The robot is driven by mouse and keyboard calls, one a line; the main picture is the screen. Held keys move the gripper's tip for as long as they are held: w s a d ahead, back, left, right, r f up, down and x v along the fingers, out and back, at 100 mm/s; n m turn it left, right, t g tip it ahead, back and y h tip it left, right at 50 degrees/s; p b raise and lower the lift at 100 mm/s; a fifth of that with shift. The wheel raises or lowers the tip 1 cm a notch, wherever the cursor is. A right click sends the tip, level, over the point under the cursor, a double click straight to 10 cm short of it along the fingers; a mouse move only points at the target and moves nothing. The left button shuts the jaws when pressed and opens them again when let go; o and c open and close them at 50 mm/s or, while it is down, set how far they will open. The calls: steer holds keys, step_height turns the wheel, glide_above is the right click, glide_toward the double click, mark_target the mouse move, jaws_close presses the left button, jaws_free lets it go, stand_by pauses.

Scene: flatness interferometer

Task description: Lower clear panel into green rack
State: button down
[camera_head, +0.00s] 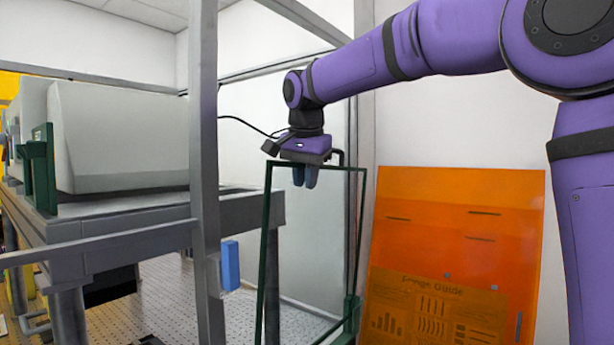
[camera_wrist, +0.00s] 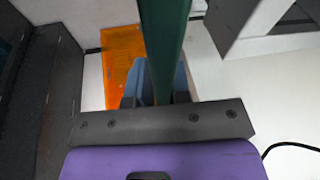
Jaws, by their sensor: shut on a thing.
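The clear panel has a dark green edge (camera_head: 315,167) and stands upright in the head view; the grey wall shows through it. My gripper (camera_head: 305,178) is above it, with its blue fingers shut on the top edge. In the wrist view the green edge (camera_wrist: 165,40) runs between the fingers (camera_wrist: 155,85). A green bracket (camera_head: 351,312) shows at the panel's lower right and may be part of the green rack. I cannot tell whether the panel touches it.
A grey post (camera_head: 204,150) with a blue block (camera_head: 231,265) stands left of the panel. A grey machine (camera_head: 120,140) sits on a bench further left, with a green bracket (camera_head: 42,165). An orange translucent panel (camera_head: 455,230) leans on the wall at right.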

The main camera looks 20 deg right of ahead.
steer(key=shift+a+f, duration=0.2)
steer(key=shift+f, duration=0.4)
steer(key=shift+a+f, duration=0.2)
steer(key=shift+f, duration=0.35)
steer(key=c, duration=1)
jaws_free()
steer(key=shift+f, duration=0.1)
steer(key=v, duration=0.8)
steer(key=d+v, duration=0.1)
steer(key=v, duration=0.4)
steer(key=shift+w+a, duration=0.1)
steer(key=shift+w, duration=0.2)
